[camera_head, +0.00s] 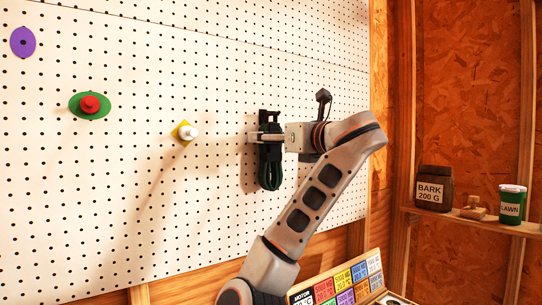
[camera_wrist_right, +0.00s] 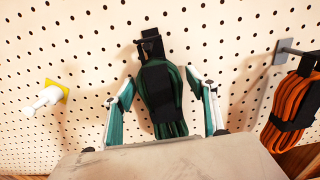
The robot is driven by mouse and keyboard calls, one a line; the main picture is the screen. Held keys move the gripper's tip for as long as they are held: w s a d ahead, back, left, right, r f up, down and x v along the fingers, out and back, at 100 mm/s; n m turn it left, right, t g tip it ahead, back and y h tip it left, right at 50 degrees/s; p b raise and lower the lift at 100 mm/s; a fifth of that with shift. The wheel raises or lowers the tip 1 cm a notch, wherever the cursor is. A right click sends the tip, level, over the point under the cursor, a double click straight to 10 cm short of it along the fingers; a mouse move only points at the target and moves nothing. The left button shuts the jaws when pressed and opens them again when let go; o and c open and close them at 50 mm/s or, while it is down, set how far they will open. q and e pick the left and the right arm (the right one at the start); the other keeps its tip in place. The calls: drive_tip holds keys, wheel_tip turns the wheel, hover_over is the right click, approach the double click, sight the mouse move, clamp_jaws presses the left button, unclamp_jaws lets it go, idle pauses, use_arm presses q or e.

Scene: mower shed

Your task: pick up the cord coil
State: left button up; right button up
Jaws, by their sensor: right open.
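A dark green cord coil (camera_head: 270,174) with a black wrap hangs on the pegboard (camera_head: 200,75) in the head view. In the right wrist view the green cord coil (camera_wrist_right: 171,129) hangs from a black hook (camera_wrist_right: 151,38), in the middle of the picture. My right gripper (camera_wrist_right: 161,85) is open, with one finger on each side of the coil. I cannot tell whether the fingers touch it. In the head view my right gripper (camera_head: 268,137) overlaps the upper part of the coil. My left gripper is not in view.
An orange cord coil (camera_wrist_right: 283,137) hangs close by on the right in the wrist view. A white peg on a yellow plate (camera_head: 186,132), a red knob on green (camera_head: 90,104) and a purple disc (camera_head: 23,42) are on the board. A shelf (camera_head: 480,220) holds a bark jar (camera_head: 434,188).

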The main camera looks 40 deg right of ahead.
drive_tip(key=shift+w, duration=0.15)
drive_tip(key=c, duration=1.4)
drive_tip(key=shift+c, duration=0.2)
drive_tip(key=shift+r, duration=0.15)
drive_tip(key=shift+s+r, duration=0.15)
drive_tip(key=shift+s, duration=0.1)
drive_tip(key=s+a+p, duration=0.2)
drive_tip(key=s, duration=1.5)
drive_tip(key=shift+s+p, duration=0.25)
drive_tip(key=shift+p, duration=0.15)
